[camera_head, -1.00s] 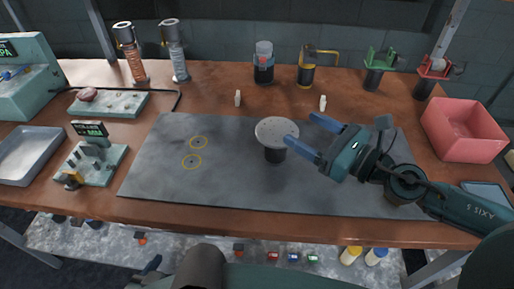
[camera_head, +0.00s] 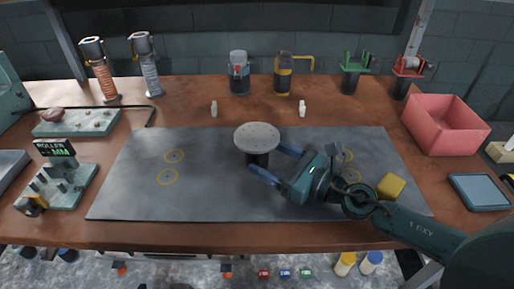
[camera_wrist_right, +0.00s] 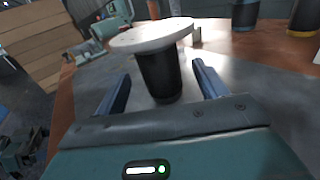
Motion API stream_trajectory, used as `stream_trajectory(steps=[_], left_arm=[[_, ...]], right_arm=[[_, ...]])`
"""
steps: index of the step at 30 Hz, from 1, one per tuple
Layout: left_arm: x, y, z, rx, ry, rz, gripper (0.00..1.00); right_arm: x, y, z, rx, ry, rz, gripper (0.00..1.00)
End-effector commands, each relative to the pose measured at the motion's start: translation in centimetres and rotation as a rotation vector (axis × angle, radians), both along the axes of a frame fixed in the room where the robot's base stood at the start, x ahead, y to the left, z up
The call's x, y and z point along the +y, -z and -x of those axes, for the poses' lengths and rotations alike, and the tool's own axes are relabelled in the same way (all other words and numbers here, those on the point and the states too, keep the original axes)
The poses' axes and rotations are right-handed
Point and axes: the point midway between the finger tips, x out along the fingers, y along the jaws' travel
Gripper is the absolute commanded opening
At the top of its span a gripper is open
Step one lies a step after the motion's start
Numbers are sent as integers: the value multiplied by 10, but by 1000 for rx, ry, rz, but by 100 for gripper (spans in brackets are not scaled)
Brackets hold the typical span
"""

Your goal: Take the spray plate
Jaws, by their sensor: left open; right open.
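The spray plate is probably the pale grey speckled round disc (camera_head: 257,137) on a short black cylinder (camera_head: 257,159), upright near the middle of the grey mat. The disc (camera_wrist_right: 150,35) and cylinder (camera_wrist_right: 160,78) also show in the right wrist view. My right gripper (camera_head: 276,163) is open at the right of the cylinder, below the disc's level. In the right wrist view the fingers (camera_wrist_right: 161,90) lie on either side of the cylinder, with gaps visible. Nothing is held. My left gripper is out of view.
The grey mat (camera_head: 130,195) is mostly clear, with yellow rings (camera_head: 168,177). A yellow block (camera_head: 391,187) lies right of my right gripper. A pink bin (camera_head: 445,125) stands at the right. Two small white pieces, one of them here (camera_head: 302,108), stand behind the mat.

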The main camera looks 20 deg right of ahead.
Motion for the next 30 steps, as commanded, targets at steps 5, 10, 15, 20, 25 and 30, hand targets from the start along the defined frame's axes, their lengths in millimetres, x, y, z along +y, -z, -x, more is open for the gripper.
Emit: stream_trajectory(steps=[5, 10, 15, 20, 25, 30], left_arm=[[0, -15, -3, -7, 9, -28, 72], [-1, -14, -1, -2, 16, -41, 72], [0, -10, 1, 5, 18, -45, 72], [0, -10, 1, 4, 19, -46, 72], [0, -10, 1, 3, 19, -45, 72], [1, -13, 0, -1, 16, -45, 72]], right_arm=[[18, -5, -24, -3, 1, -1, 72], [27, -2, -33, -2, -1, 0, 72], [27, -1, -34, -1, -1, 2, 72], [27, -1, -33, -1, -1, 1, 63], [26, -1, -33, -1, -1, 1, 49], [26, -1, -33, -1, -1, 1, 35]])
